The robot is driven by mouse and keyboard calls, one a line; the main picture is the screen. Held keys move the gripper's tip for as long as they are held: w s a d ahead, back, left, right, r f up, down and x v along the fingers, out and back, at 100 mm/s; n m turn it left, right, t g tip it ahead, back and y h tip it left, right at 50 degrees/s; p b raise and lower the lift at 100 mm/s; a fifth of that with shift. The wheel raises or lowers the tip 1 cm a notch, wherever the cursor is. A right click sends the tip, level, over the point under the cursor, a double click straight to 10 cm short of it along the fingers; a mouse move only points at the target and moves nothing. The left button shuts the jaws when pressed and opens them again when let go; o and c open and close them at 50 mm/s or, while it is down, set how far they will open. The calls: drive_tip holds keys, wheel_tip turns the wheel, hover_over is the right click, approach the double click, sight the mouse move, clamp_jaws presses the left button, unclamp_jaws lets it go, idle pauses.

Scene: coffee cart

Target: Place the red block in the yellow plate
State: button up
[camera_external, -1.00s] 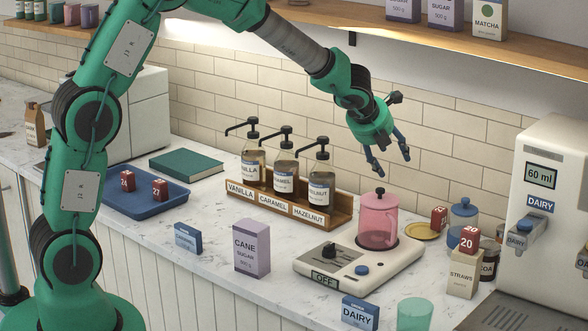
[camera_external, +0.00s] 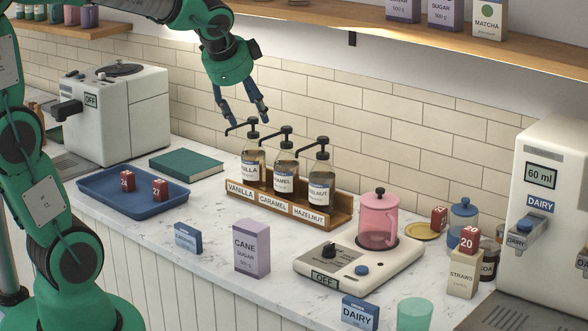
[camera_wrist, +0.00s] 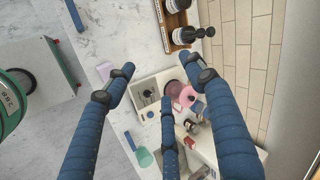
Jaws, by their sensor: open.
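A further red block marked 20 (camera_external: 469,239) sits on top of the straws box (camera_external: 463,280). My gripper (camera_external: 246,117) is open and empty, high above the vanilla pump bottle. Its spread fingers (camera_wrist: 168,88) show in the wrist view with nothing between them.
The syrup rack (camera_external: 285,210) with tall pumps stands mid-counter. A pink jar (camera_external: 378,222) on a scale, a blue jar (camera_external: 462,212) and the straws box crowd the plate. A green book (camera_external: 186,164) lies behind the tray. A shelf (camera_external: 400,33) overhangs the back.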

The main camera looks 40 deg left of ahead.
drive_tip(key=s+a+f+n+h, duration=0.1)
drive_tip(key=s+n, duration=1)
drive_tip(key=s, duration=1.1)
drive_tip(key=shift+f+n+g+h, duration=0.4)
drive_tip(key=shift+f, duration=0.1)
